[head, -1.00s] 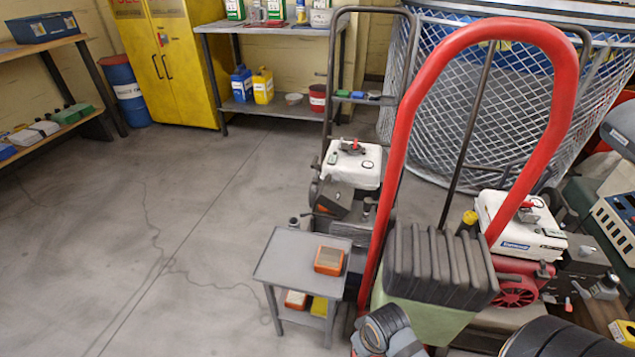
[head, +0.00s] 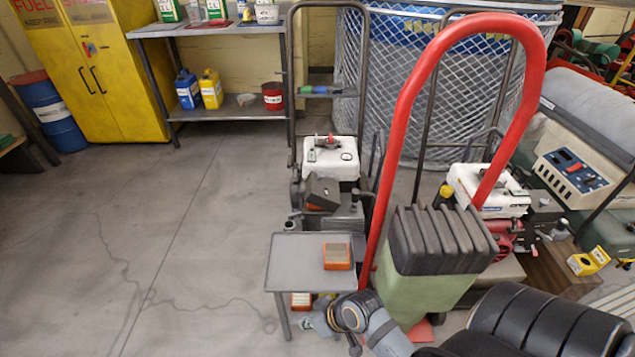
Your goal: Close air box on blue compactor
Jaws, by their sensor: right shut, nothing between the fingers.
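A compactor with a white tank (head: 331,158) and a tall dark handle stands behind the small grey table. No blue shows clearly on its body. On its front, a dark box cover (head: 323,190) sits tilted, with an orange filter edge (head: 316,207) showing under it, so the air box looks open. My right gripper (head: 312,322) is low at the front edge of the small table, apart from the box. It is shut and empty, and partly hidden by its own wrist. My left gripper is not in view.
The small grey table (head: 290,262) bears an orange filter (head: 338,256), with more orange on its lower shelf. A red handle (head: 400,130) and green machine with black bellows (head: 440,240) stand close on the right. Open floor (head: 150,240) lies left.

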